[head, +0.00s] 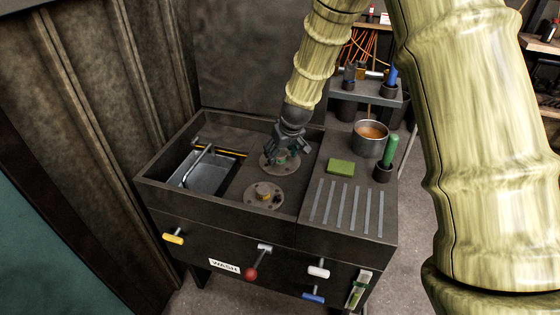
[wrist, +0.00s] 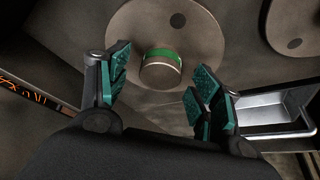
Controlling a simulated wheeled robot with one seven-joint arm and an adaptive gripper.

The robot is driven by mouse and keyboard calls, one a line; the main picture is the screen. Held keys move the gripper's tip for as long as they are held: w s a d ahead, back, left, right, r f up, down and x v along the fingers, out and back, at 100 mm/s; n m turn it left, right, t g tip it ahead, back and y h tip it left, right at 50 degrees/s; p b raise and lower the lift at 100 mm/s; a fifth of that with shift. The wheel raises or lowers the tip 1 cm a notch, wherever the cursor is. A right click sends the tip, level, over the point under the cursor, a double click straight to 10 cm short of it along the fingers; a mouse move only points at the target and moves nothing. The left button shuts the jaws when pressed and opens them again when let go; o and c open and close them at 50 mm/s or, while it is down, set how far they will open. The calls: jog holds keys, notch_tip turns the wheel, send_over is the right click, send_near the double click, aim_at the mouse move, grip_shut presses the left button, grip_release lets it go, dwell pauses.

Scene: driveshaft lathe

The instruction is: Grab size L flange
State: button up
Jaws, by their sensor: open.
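Two round, flat flanges with raised hubs lie in the wash basin. The far flange (head: 267,168) has a green band around its hub; in the wrist view this flange (wrist: 205,45) is at top centre. I cannot read a size on either. My gripper (head: 284,157) is over the far flange, fingers apart. In the wrist view my gripper (wrist: 160,85) is empty, with the green-banded hub just ahead of its fingertips.
The wash station's raised rim (head: 215,210) surrounds the basin. On the right ledge are a green sponge (head: 341,166), a metal pot (head: 370,140) of brownish liquid and a green-handled tool (head: 389,150). Slats lie in front.

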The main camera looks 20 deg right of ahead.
jog(key=shift+w+f, duration=0.1)
jog(key=shift+f, duration=0.25)
grip_shut()
jog(key=shift+r, duration=0.15)
